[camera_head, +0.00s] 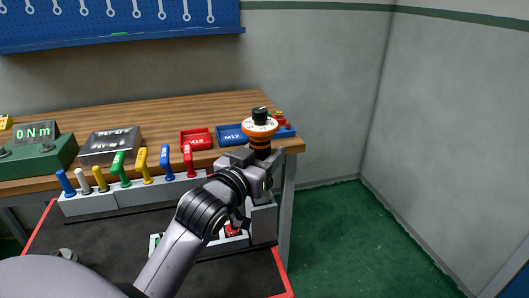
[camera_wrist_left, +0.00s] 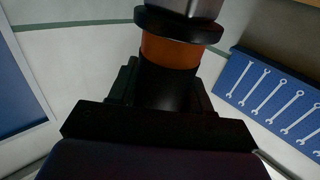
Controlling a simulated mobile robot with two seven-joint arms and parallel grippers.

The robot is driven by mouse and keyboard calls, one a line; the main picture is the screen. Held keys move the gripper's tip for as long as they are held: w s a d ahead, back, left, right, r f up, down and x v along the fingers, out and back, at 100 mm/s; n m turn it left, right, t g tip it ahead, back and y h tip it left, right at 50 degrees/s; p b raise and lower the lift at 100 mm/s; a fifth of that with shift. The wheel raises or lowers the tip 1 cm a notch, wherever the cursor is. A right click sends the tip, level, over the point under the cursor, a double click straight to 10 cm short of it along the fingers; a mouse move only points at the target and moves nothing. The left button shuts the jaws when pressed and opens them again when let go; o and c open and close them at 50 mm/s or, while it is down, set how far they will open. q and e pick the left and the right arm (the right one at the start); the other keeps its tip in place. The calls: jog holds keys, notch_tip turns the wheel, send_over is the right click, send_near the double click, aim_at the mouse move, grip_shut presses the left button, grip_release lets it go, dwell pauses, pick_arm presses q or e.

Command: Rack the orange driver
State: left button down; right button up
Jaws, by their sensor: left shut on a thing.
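The orange driver (camera_head: 260,128), with an orange ring and black parts, stands roughly upright in my left gripper (camera_head: 259,160) in the head view. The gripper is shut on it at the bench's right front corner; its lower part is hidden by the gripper. In the left wrist view the driver's orange and black body (camera_wrist_left: 170,52) rises between the fingers (camera_wrist_left: 158,108), with a grey part at the top. A pale rack (camera_head: 105,200) along the bench front holds several coloured handles, from blue at left to red at right. My right gripper is out of view.
The wooden bench (camera_head: 180,108) carries a red tray (camera_head: 196,139), a blue tray (camera_head: 231,134), a metal box (camera_head: 110,145) and a green torque meter (camera_head: 38,155). A blue tool board (camera_head: 120,28) hangs behind. The green floor at right is clear.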

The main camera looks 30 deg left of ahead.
pick_arm(q)
jog(key=shift+f+b, duration=1.05)
jog(key=shift+f, duration=0.45)
dwell(1.1)
jog(key=shift+f+b, duration=0.35)
jog(key=shift+f, duration=0.2)
dwell(0.3)
jog(key=c, duration=0.5)
grip_release()
jog(key=shift+c, duration=0.2)
jog(key=shift+o, duration=0.6)
jog(key=shift+f, duration=0.25)
jog(key=s, duration=0.7)
jog(key=shift+d+r, duration=0.2)
jog(key=shift+d, duration=0.1)
jog(key=shift+s, duration=0.2)
